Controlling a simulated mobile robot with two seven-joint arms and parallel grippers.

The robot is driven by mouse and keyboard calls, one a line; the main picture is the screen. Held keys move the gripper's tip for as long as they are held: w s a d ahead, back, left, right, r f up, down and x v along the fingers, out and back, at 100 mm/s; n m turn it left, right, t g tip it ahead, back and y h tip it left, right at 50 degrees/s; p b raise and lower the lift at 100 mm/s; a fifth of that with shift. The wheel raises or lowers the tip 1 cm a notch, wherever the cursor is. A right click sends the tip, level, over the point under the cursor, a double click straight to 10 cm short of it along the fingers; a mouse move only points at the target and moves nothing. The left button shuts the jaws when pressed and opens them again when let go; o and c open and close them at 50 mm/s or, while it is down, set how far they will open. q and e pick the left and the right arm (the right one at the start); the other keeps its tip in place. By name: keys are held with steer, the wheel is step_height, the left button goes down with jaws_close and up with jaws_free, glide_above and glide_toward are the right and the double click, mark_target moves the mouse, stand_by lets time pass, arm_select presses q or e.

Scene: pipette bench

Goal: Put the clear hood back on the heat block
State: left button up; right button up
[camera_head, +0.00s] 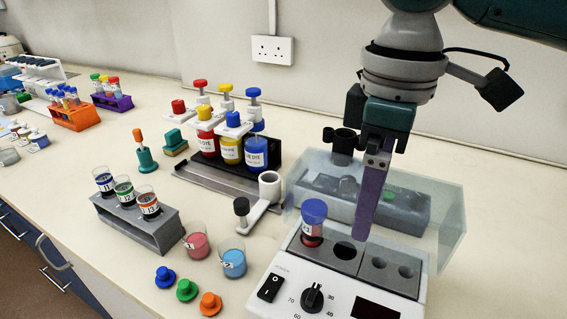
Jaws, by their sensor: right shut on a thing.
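The clear hood (446,218) is a see-through box at the right, just behind and partly overlapping the wells of the heat block (290,264) in the picture. I cannot tell whether it touches the block or the bench. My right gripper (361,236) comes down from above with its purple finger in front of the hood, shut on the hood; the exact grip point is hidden. The white heat block has a black dial, a switch and a dark display. A blue-capped vial (312,222) stands in its left well; the other visible wells look empty. My left gripper is not in view.
A grey block (410,209) shows through the hood. A white stand with a black knob (241,207), pink (196,243) and blue (232,262) beakers and loose caps (187,290) lie left of the heat block. Dye bottles (230,149) stand behind. Bench at far right is clear.

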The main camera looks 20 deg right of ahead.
step_height(320, 180, down, 6)
steer(key=shift+r, duration=0.25)
steer(key=shift+f, duration=0.2)
steer(key=o, duration=1.1)
steer(key=shift+r, duration=0.1)
step_height(320, 180, up, 12)
steer(key=shift+r, duration=0.1)
